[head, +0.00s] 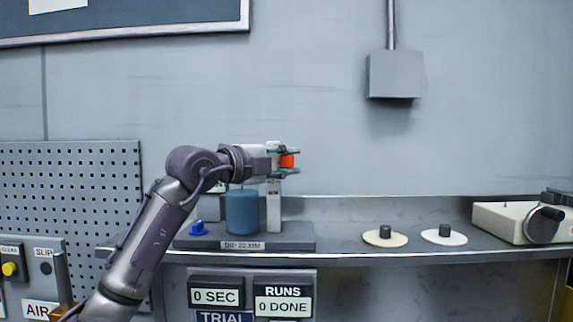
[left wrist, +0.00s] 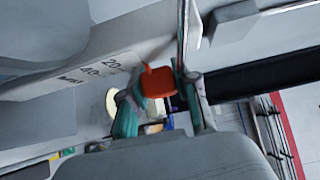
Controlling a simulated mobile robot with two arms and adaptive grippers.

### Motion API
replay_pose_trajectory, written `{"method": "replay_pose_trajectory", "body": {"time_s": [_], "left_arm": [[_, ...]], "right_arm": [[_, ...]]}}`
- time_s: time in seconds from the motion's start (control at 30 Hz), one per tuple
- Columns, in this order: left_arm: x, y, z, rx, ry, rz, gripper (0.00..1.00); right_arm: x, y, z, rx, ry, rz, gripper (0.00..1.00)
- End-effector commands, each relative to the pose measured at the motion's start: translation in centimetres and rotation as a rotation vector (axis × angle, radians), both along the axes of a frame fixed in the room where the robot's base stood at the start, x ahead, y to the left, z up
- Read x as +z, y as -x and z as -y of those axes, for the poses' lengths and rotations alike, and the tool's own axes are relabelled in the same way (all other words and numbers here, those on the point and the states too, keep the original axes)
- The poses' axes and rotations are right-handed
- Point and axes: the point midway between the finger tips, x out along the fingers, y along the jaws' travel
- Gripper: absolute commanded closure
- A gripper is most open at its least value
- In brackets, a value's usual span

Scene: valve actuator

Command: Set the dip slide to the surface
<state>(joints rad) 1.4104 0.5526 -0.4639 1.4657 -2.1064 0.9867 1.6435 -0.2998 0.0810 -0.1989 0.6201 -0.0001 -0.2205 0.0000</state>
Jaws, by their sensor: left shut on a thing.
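The dip slide, an orange block (head: 287,160), is held between the teal fingers of my left gripper (head: 289,161), near the top of an upright pale post (head: 273,206). In the left wrist view the orange block (left wrist: 157,82) sits between the two fingers of the gripper (left wrist: 160,98), beside the post's scale face (left wrist: 92,68) with marks such as 20 and 40. A blue cylinder (head: 243,211) stands left of the post on a dark base (head: 300,241). The base's label reads "DIP" with a figure that looks like 22 MM. My right gripper is not seen.
A blue knob (head: 198,228) is at the base's left end. Displays below read 0 SEC (head: 216,297) and 0 DONE (head: 283,305). Two pale discs with dark knobs (head: 385,238) (head: 444,236) and a beige box with a dial (head: 510,220) stand on the shelf to the right.

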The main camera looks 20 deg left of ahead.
Motion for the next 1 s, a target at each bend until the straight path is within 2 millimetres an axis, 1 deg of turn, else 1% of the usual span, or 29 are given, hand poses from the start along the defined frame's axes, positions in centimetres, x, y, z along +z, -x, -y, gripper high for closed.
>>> {"method": "replay_pose_trajectory", "body": {"time_s": [0.03,0.07,0.1,0.17,0.2,0.23,0.5,0.63,0.77,1.0], "left_arm": [[0.7,0.2,-0.2,0.002,0.006,0.016,1.00],[0.7,0.2,-0.2,0.002,0.007,0.017,1.00],[0.8,0.2,-0.2,0.002,0.007,0.018,0.63],[0.8,0.2,-0.2,0.002,0.008,0.018,0.53],[0.8,0.2,-0.2,0.002,0.007,0.018,0.47],[0.8,0.2,-0.2,0.002,0.007,0.017,0.44],[0.5,0.2,-0.2,0.002,0.005,0.012,0.44],[0.4,0.8,-0.6,0.004,0.004,0.011,0.44],[0.4,2.6,-1.7,0.004,0.003,0.013,0.44],[0.5,7.2,-4.2,0.005,0.002,0.015,0.44]], "right_arm": [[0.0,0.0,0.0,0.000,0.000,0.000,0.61],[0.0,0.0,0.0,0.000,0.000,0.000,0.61],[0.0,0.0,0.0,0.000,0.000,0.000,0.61],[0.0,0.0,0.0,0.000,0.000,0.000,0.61],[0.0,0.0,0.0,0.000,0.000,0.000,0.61],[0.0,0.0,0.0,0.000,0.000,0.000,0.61],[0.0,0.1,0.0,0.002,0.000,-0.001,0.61],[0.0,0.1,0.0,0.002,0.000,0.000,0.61],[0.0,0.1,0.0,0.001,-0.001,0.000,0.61],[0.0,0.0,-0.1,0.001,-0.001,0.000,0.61]]}}
